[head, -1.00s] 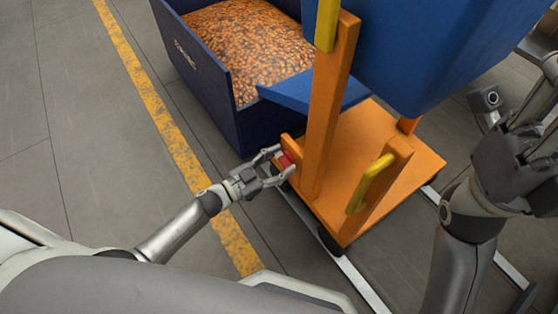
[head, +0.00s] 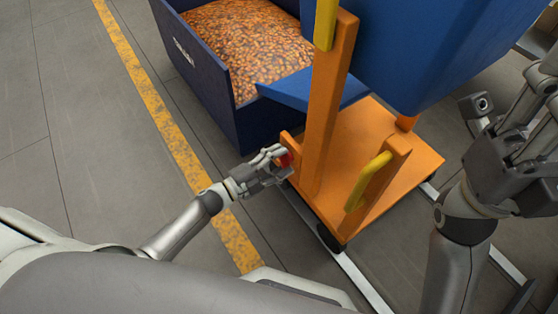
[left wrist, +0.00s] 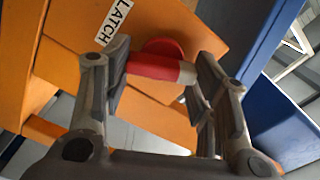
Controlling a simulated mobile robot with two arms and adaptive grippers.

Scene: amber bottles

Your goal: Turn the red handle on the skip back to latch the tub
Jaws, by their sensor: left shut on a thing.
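The red handle (head: 284,159) sits low on the orange frame (head: 325,120) of the skip. The skip's blue tub (head: 410,50) is above, cut off by the top edge. My left gripper (head: 280,162) is shut on the red handle. In the left wrist view, the red handle (left wrist: 155,68) lies across between the fingers of my left gripper (left wrist: 158,78), with a round red hub behind it and a white LATCH label (left wrist: 114,25) beside it. My right gripper (head: 515,150) is at the right, away from the skip; whether its fingers are open is unclear.
A dark blue bin (head: 205,75) full of small orange-brown pieces stands left of the skip. A yellow grip (head: 368,182) stands up from the orange base. A worn yellow floor line (head: 165,125) runs past on the left. The floor left of it is clear.

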